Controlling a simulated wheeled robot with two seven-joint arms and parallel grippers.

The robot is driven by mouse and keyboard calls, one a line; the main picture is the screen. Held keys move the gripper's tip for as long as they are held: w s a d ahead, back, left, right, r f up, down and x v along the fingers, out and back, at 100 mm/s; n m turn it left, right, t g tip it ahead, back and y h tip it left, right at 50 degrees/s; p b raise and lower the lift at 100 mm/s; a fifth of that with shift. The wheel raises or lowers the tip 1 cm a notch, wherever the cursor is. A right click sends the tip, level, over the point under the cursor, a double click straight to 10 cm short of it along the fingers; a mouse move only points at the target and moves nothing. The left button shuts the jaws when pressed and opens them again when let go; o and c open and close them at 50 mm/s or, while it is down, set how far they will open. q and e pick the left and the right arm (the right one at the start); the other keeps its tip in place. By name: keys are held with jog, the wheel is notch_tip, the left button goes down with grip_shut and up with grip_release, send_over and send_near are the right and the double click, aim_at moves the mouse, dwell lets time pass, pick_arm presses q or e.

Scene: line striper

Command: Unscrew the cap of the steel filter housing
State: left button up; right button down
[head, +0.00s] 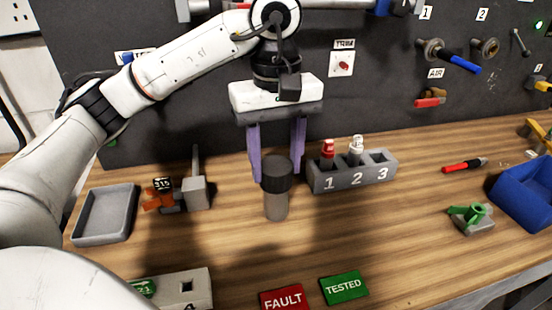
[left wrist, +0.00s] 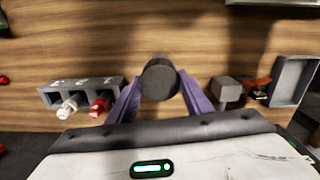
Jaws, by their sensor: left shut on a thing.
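The filter housing (head: 276,207) is a grey cylinder standing upright on the wooden bench. Its dark ribbed cap (head: 277,174) sits on top of it. My left gripper (head: 276,180) points down over the housing, with its two purple fingers on either side of the cap, shut on it. My right gripper is not in view.
A grey rack (head: 350,176) marked 1, 2, 3 stands close to the right, with red- and white-topped parts in slots 1 and 2. An orange-handled tool (head: 160,194), a grey block (head: 195,193) and an empty tray (head: 105,214) are left. Red FAULT (head: 284,298) and green TESTED (head: 344,288) plates lie in front.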

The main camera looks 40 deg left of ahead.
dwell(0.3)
pick_arm(q)
jog(key=n, duration=0.5)
jog(key=shift+n, duration=0.9)
jog(key=shift+n+p, duration=0.35)
jog(key=shift+n, duration=1.05)
jog(key=n, duration=0.3)
jog(key=shift+r+p, duration=0.2)
jog(key=shift+p, duration=0.1)
